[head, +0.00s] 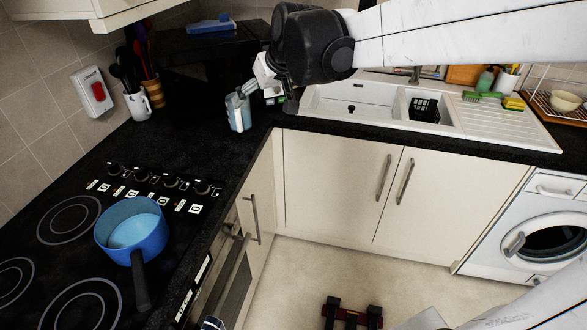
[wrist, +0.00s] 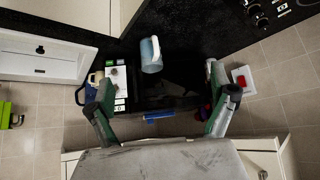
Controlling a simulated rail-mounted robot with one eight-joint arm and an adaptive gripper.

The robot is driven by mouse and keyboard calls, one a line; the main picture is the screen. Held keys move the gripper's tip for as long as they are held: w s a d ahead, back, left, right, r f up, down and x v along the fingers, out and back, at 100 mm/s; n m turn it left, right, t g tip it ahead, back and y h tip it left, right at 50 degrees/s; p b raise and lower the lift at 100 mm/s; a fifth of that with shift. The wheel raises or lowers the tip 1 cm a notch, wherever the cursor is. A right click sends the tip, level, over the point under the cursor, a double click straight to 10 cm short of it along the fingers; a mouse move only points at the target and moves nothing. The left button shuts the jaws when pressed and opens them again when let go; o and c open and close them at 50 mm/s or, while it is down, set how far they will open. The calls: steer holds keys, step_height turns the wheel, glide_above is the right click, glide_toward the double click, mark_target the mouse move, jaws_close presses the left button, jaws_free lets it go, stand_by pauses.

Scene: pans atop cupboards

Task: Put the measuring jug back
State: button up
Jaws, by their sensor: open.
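The measuring jug (head: 238,112), clear and bluish with a light handle, stands on the black worktop in the corner left of the sink in the head view. It also shows in the wrist view (wrist: 151,56), ahead of and between my spread fingers. My gripper (head: 262,88) is at the jug's upper right in the head view, and its two fingers show apart in the wrist view (wrist: 158,82). It is open with nothing held. I cannot tell whether a finger touches the jug.
A blue pan (head: 132,230) sits on the hob (head: 60,222). A utensil mug (head: 137,104) stands at the back left. The white sink (head: 370,105) is to the right, with a washing machine (head: 535,230) below its right end. Worktop between jug and hob is clear.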

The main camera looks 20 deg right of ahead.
steer(key=s+f, duration=0.3)
steer(key=s, duration=1)
steer(key=s+f+m+h, duration=0.1)
steer(key=s+f, duration=0.3)
steer(key=s, duration=0.9)
steer(key=shift+s+d+f+m, duration=0.25)
steer(key=shift+s+m, duration=0.05)
steer(key=shift+s, duration=0.05)
step_height(320, 180, down, 3)
steer(key=b, duration=0.2)
steer(key=shift+r+b, duration=0.1)
steer(key=shift+b, duration=0.3)
steer(key=shift+c, duration=0.2)
